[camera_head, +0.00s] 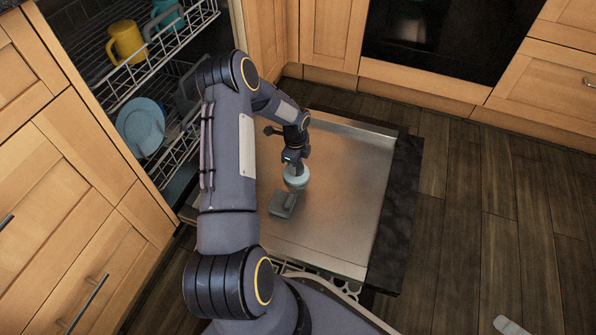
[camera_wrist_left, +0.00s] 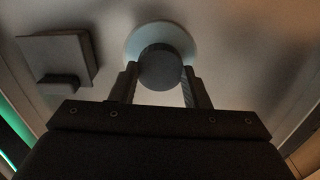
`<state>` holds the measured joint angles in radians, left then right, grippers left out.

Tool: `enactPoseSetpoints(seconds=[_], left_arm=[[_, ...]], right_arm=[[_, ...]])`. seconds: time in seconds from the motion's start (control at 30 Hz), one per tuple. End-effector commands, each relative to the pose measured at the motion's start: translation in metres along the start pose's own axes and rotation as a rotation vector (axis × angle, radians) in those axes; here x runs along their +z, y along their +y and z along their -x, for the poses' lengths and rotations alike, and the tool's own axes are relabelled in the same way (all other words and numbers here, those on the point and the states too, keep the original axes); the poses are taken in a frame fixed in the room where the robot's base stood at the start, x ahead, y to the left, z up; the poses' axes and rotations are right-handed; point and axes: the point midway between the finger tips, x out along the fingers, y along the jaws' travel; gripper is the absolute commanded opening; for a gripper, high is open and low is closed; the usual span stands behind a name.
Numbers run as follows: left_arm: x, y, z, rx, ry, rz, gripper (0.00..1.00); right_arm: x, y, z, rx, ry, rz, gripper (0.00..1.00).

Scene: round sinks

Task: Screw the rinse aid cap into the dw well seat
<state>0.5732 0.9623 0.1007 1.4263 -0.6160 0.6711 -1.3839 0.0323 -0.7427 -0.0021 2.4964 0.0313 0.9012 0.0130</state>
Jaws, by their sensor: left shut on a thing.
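My left gripper (camera_head: 291,161) points down over the inner face of the open dishwasher door (camera_head: 345,180). In the left wrist view its two fingers (camera_wrist_left: 160,88) are shut on the sides of a dark grey round cap (camera_wrist_left: 160,68). A pale blue round piece, apparently the well seat (camera_wrist_left: 146,36), shows behind the cap and reaches out around it; in the head view it lies just under the fingertips (camera_head: 296,179). The cap looks roughly centred on it. I cannot tell whether they touch or how deep the cap sits. My right gripper is not in view.
A grey square dispenser with a raised block (camera_head: 283,204) sits on the door close beside the pale round piece; it also shows in the left wrist view (camera_wrist_left: 80,50). Dishwasher racks with a yellow mug (camera_head: 125,42) and a blue plate (camera_head: 141,126) stand left. The door's right side is clear.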

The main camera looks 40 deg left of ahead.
Motion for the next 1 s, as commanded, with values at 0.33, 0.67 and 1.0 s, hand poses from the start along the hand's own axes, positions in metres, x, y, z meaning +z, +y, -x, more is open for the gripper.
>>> enactPoseSetpoints(seconds=[0.33, 0.67, 1.0], left_arm=[[0.0008, 0.0004, -0.0002, 0.001, -0.002, -0.052, 0.00], [0.0005, 0.0003, -0.0003, 0.001, -0.001, -0.050, 0.67], [0.0001, 0.0001, -0.0001, 0.000, 0.000, -0.050, 0.67]], right_arm=[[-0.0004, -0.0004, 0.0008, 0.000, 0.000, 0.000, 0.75], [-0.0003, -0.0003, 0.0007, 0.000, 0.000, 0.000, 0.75], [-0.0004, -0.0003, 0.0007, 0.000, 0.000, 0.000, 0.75]])
